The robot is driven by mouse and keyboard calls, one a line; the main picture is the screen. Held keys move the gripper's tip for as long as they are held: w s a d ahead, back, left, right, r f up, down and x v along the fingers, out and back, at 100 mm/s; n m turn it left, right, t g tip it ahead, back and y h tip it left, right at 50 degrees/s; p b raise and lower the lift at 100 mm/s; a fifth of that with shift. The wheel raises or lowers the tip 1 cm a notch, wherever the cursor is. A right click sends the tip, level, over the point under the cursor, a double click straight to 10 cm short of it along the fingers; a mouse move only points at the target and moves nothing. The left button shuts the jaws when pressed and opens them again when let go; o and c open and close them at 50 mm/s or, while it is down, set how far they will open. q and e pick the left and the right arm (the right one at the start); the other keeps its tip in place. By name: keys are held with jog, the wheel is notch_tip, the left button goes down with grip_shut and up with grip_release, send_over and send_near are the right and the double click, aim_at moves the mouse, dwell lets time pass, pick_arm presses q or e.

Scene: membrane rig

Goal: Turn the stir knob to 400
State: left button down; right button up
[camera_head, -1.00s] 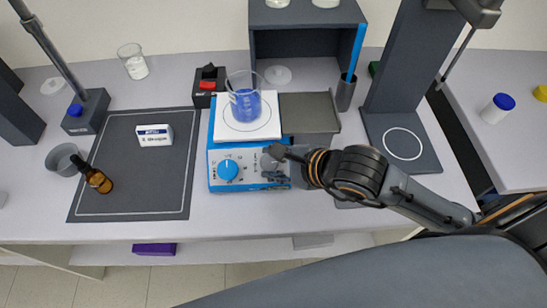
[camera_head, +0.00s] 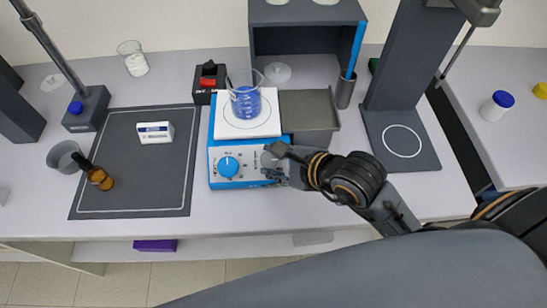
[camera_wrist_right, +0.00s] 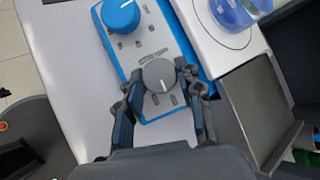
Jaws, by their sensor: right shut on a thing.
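The hotplate stirrer (camera_head: 236,184) is blue with a white top plate and stands in the middle of the bench. A blue knob (camera_head: 228,166) is on the left of its front panel. The grey stir knob (camera_head: 268,160) is on the right of the panel. In the right wrist view, the grey knob (camera_wrist_right: 159,75) has a white pointer line, and the blue knob (camera_wrist_right: 121,15) is at the upper left. My right gripper (camera_head: 274,166) is at the grey knob, and in the wrist view its fingers (camera_wrist_right: 162,88) are shut on the knob's two sides. My left gripper is out of view.
A beaker of blue liquid (camera_head: 245,97) stands on the white plate. A grey metal tray (camera_head: 310,112) is just right of the stirrer. A black box with a red switch (camera_head: 208,84) is behind left. A dark mat (camera_head: 150,193) holds a small box and a brown bottle.

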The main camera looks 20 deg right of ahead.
jog(key=shift+f, duration=0.15)
jog(key=o, duration=1.2)
jog(key=shift+w+d+n+g, duration=0.1)
jog(key=shift+n+g, duration=0.3)
jog(key=shift+n, duration=0.1)
jog(key=shift+w+n+b, duration=0.1)
jog(key=shift+n+b, duration=0.4)
jog(key=shift+b, duration=0.05)
